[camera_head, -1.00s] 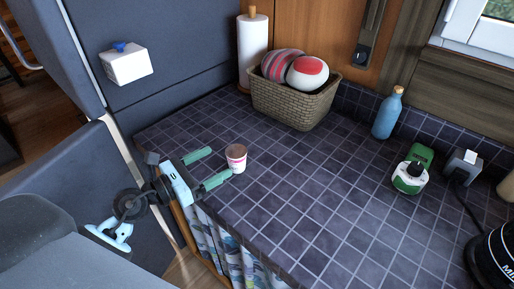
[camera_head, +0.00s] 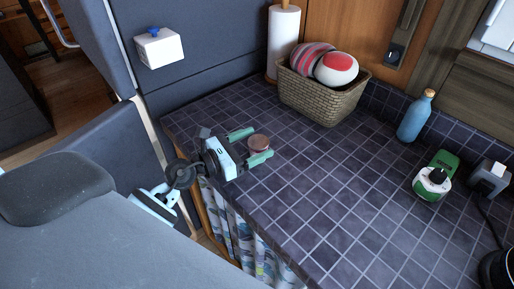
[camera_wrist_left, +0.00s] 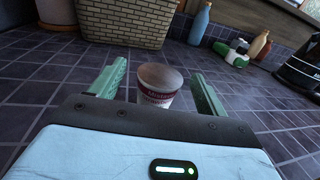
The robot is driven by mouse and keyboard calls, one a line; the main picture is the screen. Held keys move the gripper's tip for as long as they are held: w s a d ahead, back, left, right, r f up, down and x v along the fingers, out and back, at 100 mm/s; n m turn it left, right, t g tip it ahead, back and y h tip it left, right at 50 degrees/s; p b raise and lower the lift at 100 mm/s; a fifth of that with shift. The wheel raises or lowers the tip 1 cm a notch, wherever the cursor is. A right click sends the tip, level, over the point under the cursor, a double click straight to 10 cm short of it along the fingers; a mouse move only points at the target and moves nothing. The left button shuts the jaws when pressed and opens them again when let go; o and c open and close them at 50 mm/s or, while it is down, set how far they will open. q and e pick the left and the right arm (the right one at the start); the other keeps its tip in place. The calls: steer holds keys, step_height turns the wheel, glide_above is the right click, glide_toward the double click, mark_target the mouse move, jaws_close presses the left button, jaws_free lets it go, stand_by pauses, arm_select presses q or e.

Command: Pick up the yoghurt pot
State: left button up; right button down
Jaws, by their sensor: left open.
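The yoghurt pot (camera_head: 259,143) is a small white and dark red cup with a brownish top, upright on the tiled counter near its left edge. My left gripper (camera_head: 254,145) is open, with its two green fingers reaching to either side of the pot. In the left wrist view the pot (camera_wrist_left: 158,84) stands between the fingertips of the left gripper (camera_wrist_left: 160,82), apart from both as far as I can see. In the head view the near finger hides the pot's lower part. My right gripper is not in view.
A wicker basket (camera_head: 321,99) with two round cushions stands at the back, beside a paper towel roll (camera_head: 284,40). A blue bottle (camera_head: 415,118) and a green and white item (camera_head: 435,180) stand to the right. The middle of the tiled counter (camera_head: 320,170) is clear.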

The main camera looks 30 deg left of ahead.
mark_target(265, 139)
arm_select(q)
steer(key=x, duration=0.3)
steer(key=shift+w+d+r, duration=0.15)
steer(key=shift+w, duration=0.15)
steer(key=c, duration=1.1)
